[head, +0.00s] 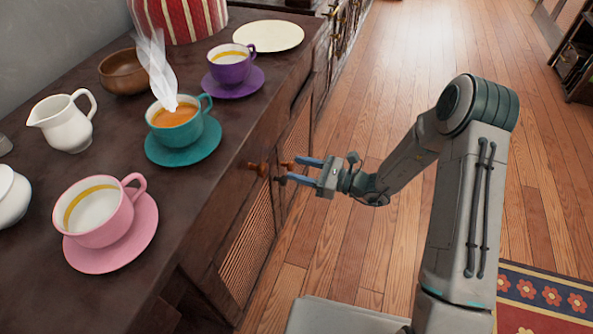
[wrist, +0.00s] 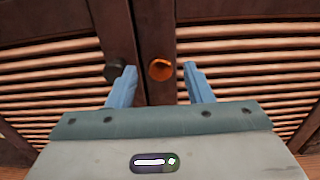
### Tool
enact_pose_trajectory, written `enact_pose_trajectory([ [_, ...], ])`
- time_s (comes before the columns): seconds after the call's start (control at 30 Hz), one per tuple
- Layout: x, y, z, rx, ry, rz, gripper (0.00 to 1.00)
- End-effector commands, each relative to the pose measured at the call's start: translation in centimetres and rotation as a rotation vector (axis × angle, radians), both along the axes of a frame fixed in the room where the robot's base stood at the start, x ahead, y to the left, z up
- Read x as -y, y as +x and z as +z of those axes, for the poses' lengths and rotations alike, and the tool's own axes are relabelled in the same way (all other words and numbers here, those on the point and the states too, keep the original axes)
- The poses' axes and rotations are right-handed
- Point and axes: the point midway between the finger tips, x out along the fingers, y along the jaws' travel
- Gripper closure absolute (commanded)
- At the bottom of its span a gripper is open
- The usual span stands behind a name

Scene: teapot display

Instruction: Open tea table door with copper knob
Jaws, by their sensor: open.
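The copper knob (wrist: 160,69) is on the right-hand door's inner frame in the wrist view, close to the seam between two slatted doors. A dark knob (wrist: 117,70) is on the left-hand door, just outside my left finger. My gripper (wrist: 160,67) is open, with the copper knob appearing between its two blue fingers; contact cannot be told. In the head view, my gripper (head: 288,170) reaches left to the front of the tea table (head: 215,190), by an orange-brown knob (head: 257,168). Both doors look shut.
On the tabletop are a pink cup (head: 100,215), a teal cup (head: 175,125), a purple cup (head: 230,66), a white jug (head: 64,122), a brown bowl (head: 124,73) and a cream plate (head: 270,36). Wooden floor (head: 415,45) lies open to the right. A patterned rug (head: 545,295) is lower right.

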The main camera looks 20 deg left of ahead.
Motion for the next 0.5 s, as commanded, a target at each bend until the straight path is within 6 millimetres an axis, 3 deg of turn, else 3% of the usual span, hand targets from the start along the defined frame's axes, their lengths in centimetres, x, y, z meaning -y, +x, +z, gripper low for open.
enact_pose_trajectory([
  [0.2, -1.42, 0.11, -0.05, 0.001, -0.001, 0.0, 0.54],
  [0.47, -1.47, 0.13, 0.01, 0.0, -0.001, -0.001, 0.54],
  [0.5, -1.46, 0.13, 0.02, 0.0, -0.001, -0.001, 0.65],
])
